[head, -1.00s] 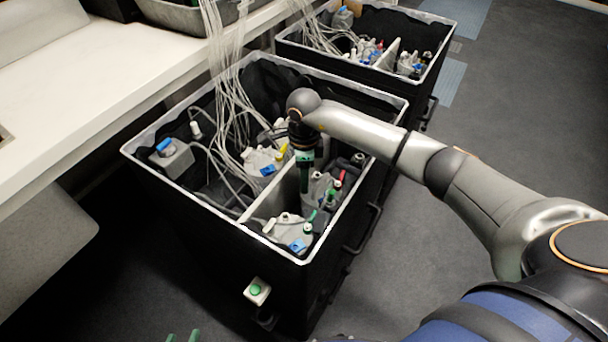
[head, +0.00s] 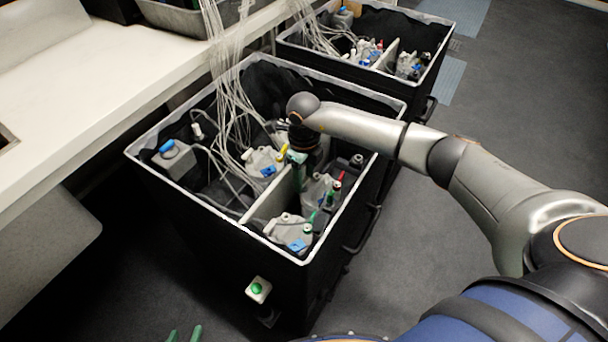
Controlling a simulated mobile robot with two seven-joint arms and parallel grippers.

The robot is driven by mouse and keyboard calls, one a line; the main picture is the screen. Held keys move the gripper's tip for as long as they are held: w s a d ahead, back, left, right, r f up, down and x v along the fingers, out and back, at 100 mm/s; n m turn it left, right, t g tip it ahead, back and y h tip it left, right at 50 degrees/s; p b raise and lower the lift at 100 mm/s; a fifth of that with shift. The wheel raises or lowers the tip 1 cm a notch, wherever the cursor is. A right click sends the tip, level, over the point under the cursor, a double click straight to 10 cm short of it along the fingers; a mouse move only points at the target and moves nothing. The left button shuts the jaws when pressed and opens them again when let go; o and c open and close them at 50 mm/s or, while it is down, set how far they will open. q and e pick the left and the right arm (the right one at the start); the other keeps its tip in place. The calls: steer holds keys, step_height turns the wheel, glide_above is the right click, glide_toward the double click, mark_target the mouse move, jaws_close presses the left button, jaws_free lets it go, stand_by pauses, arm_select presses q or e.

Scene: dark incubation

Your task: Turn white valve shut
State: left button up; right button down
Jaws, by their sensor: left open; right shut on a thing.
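My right gripper (head: 298,172) reaches down into the near black bin (head: 215,240), beside the pale divider. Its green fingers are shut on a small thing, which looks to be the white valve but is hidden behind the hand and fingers. Other white-capped valves show in the bin, one on the front manifold (head: 285,217) and one to the right of the gripper (head: 337,186). A yellow-handled valve (head: 283,151) is just left of the hand. My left gripper (head: 183,336) shows only its green fingertips at the bottom edge, apart and empty, away from the bin.
Pale tubes (head: 228,90) hang into the near bin's back left. A blue-topped grey box (head: 172,157) sits in its left corner. A second bin (head: 440,60) with similar fittings stands behind. A white bench (head: 80,110) borders the left. The floor at right is open.

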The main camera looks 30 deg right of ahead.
mark_target(304, 180)
stand_by(0.5)
steer(key=shift+c, duration=1.6)
jaws_free()
step_height(304, 180, up, 13)
steer(key=p, duration=0.1)
steer(key=shift+f, duration=0.2)
